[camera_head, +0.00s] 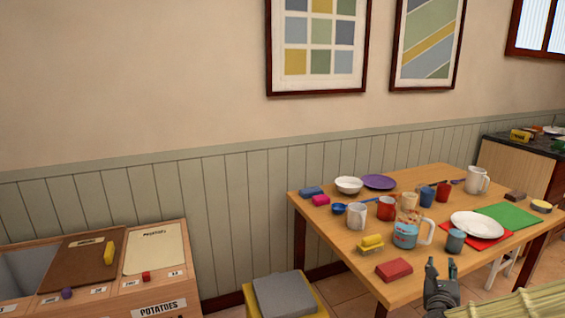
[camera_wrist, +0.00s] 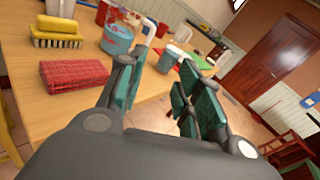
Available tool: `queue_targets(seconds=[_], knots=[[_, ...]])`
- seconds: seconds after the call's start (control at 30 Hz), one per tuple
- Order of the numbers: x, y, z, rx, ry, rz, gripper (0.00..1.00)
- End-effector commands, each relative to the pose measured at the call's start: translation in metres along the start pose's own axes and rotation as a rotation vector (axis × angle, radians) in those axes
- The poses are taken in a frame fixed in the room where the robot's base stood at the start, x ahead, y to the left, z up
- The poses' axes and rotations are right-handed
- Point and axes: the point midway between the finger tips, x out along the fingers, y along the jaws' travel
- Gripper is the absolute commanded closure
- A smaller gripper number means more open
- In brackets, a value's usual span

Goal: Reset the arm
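My gripper (camera_head: 441,275) is in front of the table's near edge in the head view. In the wrist view my gripper (camera_wrist: 152,92) shows its two teal-padded fingers spread apart, with nothing between them. It is open and empty. The rest of my arm is mostly outside the head view. The wooden table (camera_head: 343,248) stands just beyond the gripper. A red block or sponge (camera_head: 394,269) lies near the table edge, left of the gripper, and it also shows in the wrist view (camera_wrist: 75,76).
The table holds a yellow brush (camera_head: 370,244), a glass pitcher (camera_head: 405,236), mugs, cups, bowls and a white plate (camera_head: 477,224) on a red mat. A stool (camera_head: 284,294) stands left of the table. A wooden bin unit (camera_head: 184,262) labelled potatoes is at far left.

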Motion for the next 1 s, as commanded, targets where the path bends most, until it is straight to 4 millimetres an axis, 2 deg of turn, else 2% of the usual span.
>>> queue_targets(seconds=[0.27, 0.37, 0.5, 0.7, 0.83, 1.0], knots=[[-0.023, 0.056, -0.052, -0.295, 0.058, 0.163, 0.66], [-0.04, 0.083, -0.084, -0.465, 0.081, 0.259, 0.66], [-0.071, 0.119, -0.135, -0.733, 0.102, 0.42, 0.66], [-0.123, 0.155, -0.208, -1.103, 0.096, 0.658, 0.66], [-0.16, 0.17, -0.255, -1.333, 0.067, 0.824, 0.66], [-0.212, 0.177, -0.314, -1.618, 0.0, 1.053, 0.66]])
